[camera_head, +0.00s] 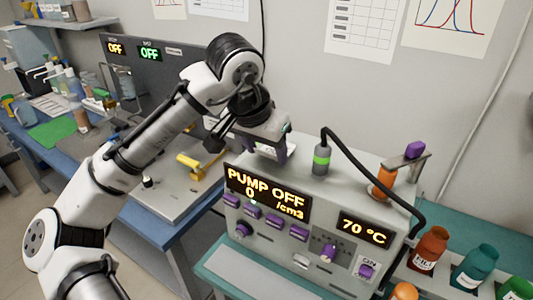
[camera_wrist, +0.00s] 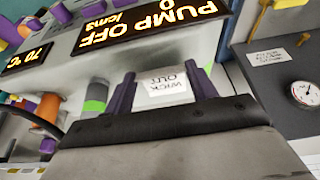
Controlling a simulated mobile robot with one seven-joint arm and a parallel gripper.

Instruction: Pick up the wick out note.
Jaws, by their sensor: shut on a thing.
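The wick out note (camera_wrist: 168,90) is a small white card with dark print, upside down in the wrist view. It sits between the two purple fingers of my gripper (camera_wrist: 164,84), which is shut on it. In the head view my gripper (camera_head: 266,150) is above the back left of the grey pump machine (camera_head: 300,262). The note is mostly hidden there behind the fingers. I cannot tell whether the note is clear of the machine's top.
The machine's display reads PUMP OFF. A green-banded cylinder (camera_head: 321,160) with a black hose stands on its top, right of my gripper. An orange-and-purple part (camera_head: 384,183) is farther right. Bottles (camera_head: 429,250) stand at right; a yellow part (camera_head: 194,165) lies left.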

